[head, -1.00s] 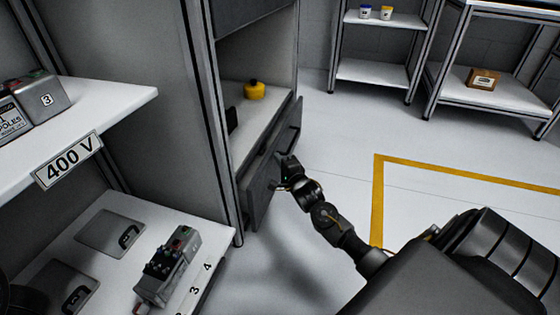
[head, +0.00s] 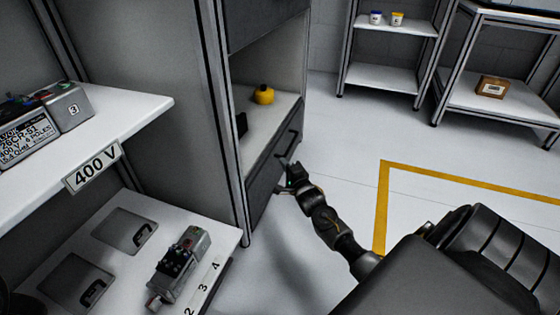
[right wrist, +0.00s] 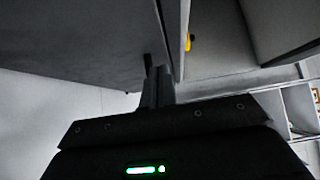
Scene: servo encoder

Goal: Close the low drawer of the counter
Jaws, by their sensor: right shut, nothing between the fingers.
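The low drawer (head: 272,172) of the counter has a dark grey front with a bar handle (head: 288,140). In the head view its front looks flush, or nearly so, with the counter frame; a small remaining gap cannot be ruled out. My right gripper (head: 289,171) is shut and empty, close in front of the drawer face below the handle. I cannot tell whether it touches. In the right wrist view the shut fingers (right wrist: 157,88) point at a large dark panel (right wrist: 80,40), which seems to be the drawer front. My left gripper is not in view.
A yellow object (head: 264,95) stands on the counter shelf above the drawer. At left, a shelf labelled 400 V (head: 130,110) holds grey units, with another unit (head: 180,262) on the lower surface. The floor (head: 345,150) right of the counter is clear, with yellow tape.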

